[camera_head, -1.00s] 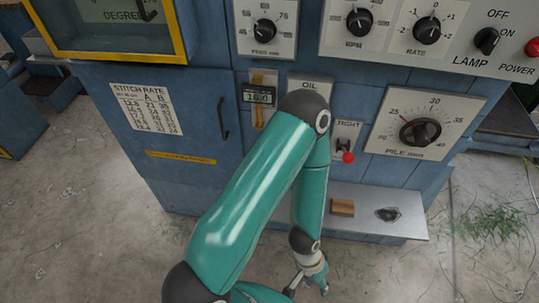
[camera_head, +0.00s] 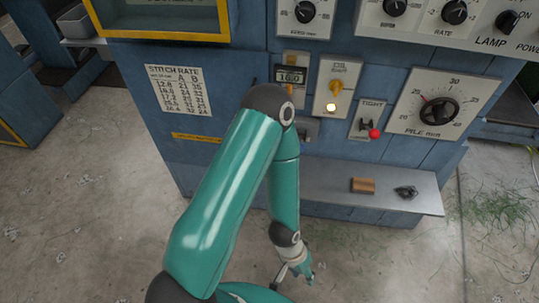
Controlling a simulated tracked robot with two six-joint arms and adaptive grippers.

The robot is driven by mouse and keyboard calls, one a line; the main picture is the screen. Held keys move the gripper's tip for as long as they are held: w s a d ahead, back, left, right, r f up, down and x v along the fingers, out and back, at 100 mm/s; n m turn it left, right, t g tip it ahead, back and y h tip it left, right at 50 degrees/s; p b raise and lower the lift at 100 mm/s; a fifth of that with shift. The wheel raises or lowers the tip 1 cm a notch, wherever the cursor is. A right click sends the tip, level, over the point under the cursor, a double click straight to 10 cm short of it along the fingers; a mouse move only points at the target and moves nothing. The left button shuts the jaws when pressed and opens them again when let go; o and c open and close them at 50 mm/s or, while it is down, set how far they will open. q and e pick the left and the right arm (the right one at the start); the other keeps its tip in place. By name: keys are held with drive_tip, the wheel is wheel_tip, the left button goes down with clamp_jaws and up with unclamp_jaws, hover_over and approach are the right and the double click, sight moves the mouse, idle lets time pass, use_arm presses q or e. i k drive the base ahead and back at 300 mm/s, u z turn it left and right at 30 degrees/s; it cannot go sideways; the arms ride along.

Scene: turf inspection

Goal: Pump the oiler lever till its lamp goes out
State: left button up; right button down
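The oiler plate (camera_head: 321,101), marked OIL, is on the blue machine's front, right of my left arm's elbow. My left gripper (camera_head: 293,279) hangs low over the floor, in front of the machine and well below the oiler. Its fingers are small in view but look apart, with nothing between them. My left arm hides part of the panel left of and below the oiler. My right gripper is not in view.
A red-tipped TIGHT switch (camera_head: 375,134) and a PILE dial (camera_head: 438,111) sit right of the oiler. A ledge (camera_head: 325,183) juts out below, bearing a wooden block (camera_head: 363,185) and a small dark object (camera_head: 406,191). The floor in front is open.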

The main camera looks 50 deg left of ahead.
sight(301, 136)
drive_tip(key=u, duration=0.4)
drive_tip(key=k, duration=0.9)
drive_tip(key=u, duration=0.9)
drive_tip(key=i, duration=1.25)
drive_tip(key=z, duration=0.2)
